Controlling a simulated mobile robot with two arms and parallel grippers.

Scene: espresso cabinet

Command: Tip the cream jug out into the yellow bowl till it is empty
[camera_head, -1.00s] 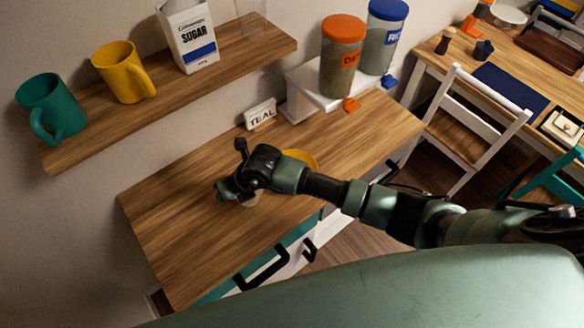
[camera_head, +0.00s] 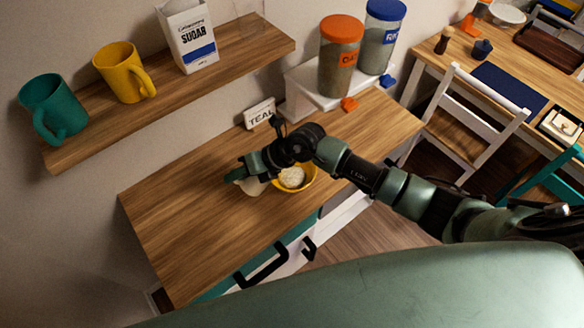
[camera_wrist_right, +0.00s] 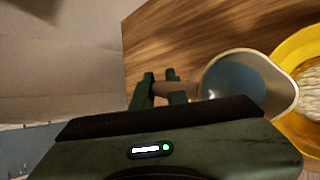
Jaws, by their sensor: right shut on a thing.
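The cream jug (camera_head: 250,187) is a pale jug just left of the yellow bowl in the head view, partly hidden by my right gripper. In the right wrist view the jug (camera_wrist_right: 278,84) shows its rim and grey-blue inside, its lip close to the bowl. My right gripper (camera_head: 238,174) is shut on the jug's handle, and its fingers (camera_wrist_right: 158,90) show in the wrist view. The yellow bowl (camera_head: 306,181) stands on the wooden counter with whitish, lumpy contents; it also shows in the wrist view (camera_wrist_right: 306,44). Whether cream is in the jug I cannot tell. My left gripper is not in view.
A TEAL sign (camera_head: 260,113) stands at the counter's back. A white riser (camera_head: 300,88) holds an orange-lidded jar (camera_head: 338,65) and a blue-lidded jar (camera_head: 380,40). A wall shelf (camera_head: 170,100) holds mugs and a sugar carton. The counter's left part (camera_head: 170,215) is clear.

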